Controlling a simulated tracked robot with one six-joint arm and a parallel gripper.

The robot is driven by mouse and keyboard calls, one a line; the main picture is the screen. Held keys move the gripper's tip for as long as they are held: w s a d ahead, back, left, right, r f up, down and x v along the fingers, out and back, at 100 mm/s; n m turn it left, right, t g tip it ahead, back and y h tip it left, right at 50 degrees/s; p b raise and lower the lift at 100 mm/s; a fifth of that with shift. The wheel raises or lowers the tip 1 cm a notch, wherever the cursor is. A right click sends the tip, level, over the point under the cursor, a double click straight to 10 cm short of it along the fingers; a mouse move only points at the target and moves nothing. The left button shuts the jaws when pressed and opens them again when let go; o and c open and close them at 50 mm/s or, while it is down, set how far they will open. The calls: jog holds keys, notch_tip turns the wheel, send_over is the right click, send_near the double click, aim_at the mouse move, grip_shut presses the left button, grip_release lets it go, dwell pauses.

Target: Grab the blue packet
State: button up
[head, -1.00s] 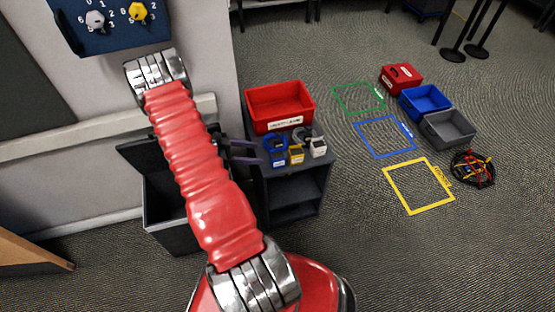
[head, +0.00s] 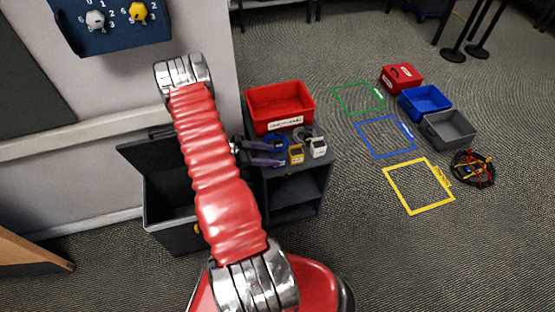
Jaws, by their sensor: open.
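The blue packet (head: 279,142), a small blue coil with a tag, lies on top of the dark shelf unit, left of a yellow packet (head: 296,154) and a grey-white packet (head: 317,148). My gripper (head: 282,155) is open, its two dark fingers pointing right. The fingers overlap the blue packet in the picture and hide part of it. I cannot tell whether they touch it or are around it.
A red bin (head: 281,104) with a label stands behind the packets on the shelf unit (head: 300,190). An open black box (head: 170,225) stands left of the unit. Coloured floor outlines, several bins and a cable bundle (head: 473,168) lie at the right.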

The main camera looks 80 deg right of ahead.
aim_at(277, 155)
jog(key=shift+x, duration=1.9)
jog(key=shift+c, duration=0.4)
jog(key=c, duration=1)
jog(key=shift+r, duration=0.2)
jog(key=shift+r, duration=4.85)
